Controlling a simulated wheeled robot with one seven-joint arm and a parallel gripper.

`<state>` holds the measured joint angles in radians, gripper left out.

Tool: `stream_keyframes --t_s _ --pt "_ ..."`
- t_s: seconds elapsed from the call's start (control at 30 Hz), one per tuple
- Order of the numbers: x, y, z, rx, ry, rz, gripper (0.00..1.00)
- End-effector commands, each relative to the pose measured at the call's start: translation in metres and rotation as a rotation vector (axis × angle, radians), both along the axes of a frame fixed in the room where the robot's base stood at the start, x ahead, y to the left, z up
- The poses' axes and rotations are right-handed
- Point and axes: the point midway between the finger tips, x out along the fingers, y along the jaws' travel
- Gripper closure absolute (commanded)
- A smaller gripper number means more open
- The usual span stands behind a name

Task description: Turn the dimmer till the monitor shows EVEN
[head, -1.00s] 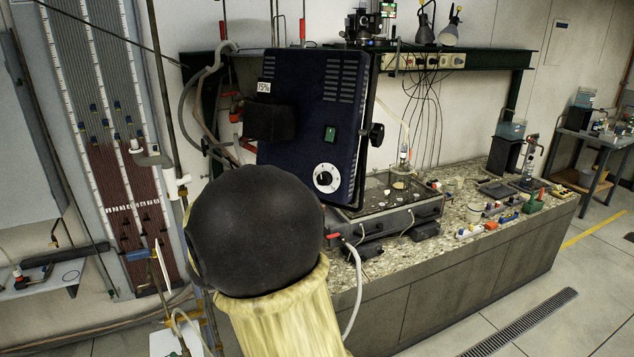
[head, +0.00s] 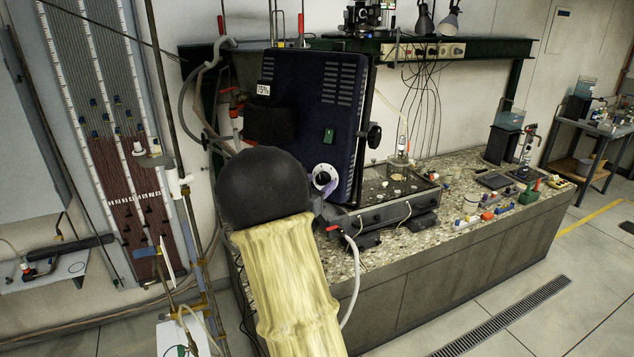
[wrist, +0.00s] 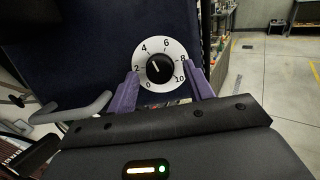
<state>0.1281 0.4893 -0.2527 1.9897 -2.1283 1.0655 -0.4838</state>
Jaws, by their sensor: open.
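The dimmer is a white dial with a black knob (wrist: 159,66), numbered 0 to 10, on the blue panel (head: 310,110). In the wrist view its pale pointer line tilts up and left, roughly towards 4. The dial also shows in the head view (head: 323,175), partly covered by a purple finger. My gripper (wrist: 160,72) is open, with one purple finger on each side of the dial. I cannot tell whether the fingers touch it. No monitor reading EVEN is legible. A small white label on the panel (head: 263,90) seems to read a percentage.
A green switch (head: 328,136) sits above the dial. A black knob (head: 375,135) sticks out at the panel's right edge. Behind is a speckled bench (head: 455,185) with a shallow tank (head: 385,212). A grey hose (wrist: 75,110) runs left of my gripper. The floor at right is clear.

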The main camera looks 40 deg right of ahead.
Motion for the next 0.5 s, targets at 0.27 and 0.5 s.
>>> stream_keyframes --t_s 0.27,0.5 --pt "-0.0004 -0.0001 -0.0003 0.0 0.0 -0.001 0.72" --pt "-0.0005 -0.0001 -0.0003 0.0 -0.001 -0.002 0.93"
